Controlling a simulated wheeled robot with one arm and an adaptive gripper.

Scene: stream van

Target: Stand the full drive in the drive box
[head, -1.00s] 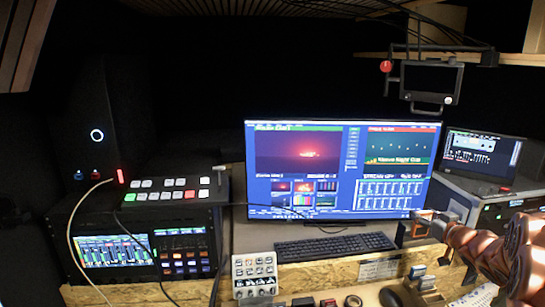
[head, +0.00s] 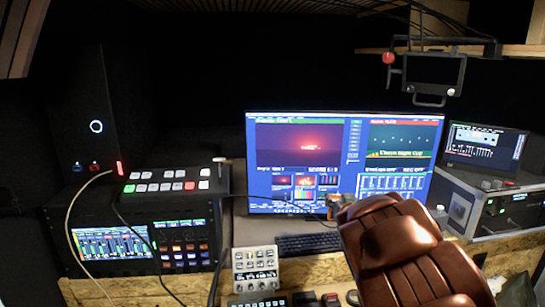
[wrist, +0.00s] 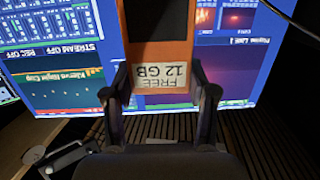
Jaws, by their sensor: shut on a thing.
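My gripper (wrist: 160,80) is shut on an orange drive (wrist: 148,52) with a dark panel and a pale label reading "FREE 12 GB", upside down in the wrist view. One finger lies on each side of it. In the head view my gripper (head: 338,204) is small, in front of the lower middle of the monitor, and the drive is hard to make out there. I cannot make out the drive box in either view now.
A monitor (head: 300,147) stands behind a keyboard (head: 305,245). A grey control panel (head: 255,268) sits at the desk's front. A switcher (head: 165,187) rests on a rack unit at left. A rugged case (head: 490,208) is at right, and a small screen (head: 433,75) hangs above.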

